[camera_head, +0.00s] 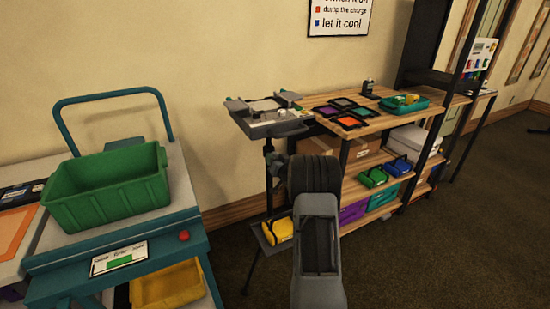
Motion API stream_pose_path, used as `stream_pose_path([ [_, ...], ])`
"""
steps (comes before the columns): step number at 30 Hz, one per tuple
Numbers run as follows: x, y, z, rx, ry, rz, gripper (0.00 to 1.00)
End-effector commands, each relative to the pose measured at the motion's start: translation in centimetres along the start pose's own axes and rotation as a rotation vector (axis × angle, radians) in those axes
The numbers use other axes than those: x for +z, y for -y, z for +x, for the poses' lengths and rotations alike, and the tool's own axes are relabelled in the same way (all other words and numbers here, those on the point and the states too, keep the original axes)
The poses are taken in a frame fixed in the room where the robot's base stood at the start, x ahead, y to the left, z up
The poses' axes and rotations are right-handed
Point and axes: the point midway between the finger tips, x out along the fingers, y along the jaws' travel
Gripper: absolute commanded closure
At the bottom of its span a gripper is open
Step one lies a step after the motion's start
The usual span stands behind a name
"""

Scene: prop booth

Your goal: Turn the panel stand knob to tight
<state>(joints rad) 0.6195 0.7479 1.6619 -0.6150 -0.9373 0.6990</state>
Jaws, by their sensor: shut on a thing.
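The panel stand has a grey tray top (272,128) on a dark post (268,185) with splayed legs, left of the wooden shelf. My arm reaches up from the bottom of the picture toward the post. My gripper (279,166) shows only in small part at the post, left of my dark wrist, and is shut on the stand's knob. The knob itself is hidden by the gripper and wrist, so its turn position cannot be seen.
A green bin (108,188) sits on a teal-framed cart (160,232) at left. The wooden shelf (385,122) at right holds coloured trays, cases and boxes. A yellow item (277,232) lies low by the stand. Dark floor is free at right.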

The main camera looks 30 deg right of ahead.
Motion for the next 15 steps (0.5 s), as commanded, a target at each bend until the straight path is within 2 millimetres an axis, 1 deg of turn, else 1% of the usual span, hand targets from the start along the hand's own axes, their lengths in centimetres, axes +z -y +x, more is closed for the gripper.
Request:
stream_pose_path([
  [15,-0.28,0.24,0.03,0.000,0.000,0.489,0.80],
])
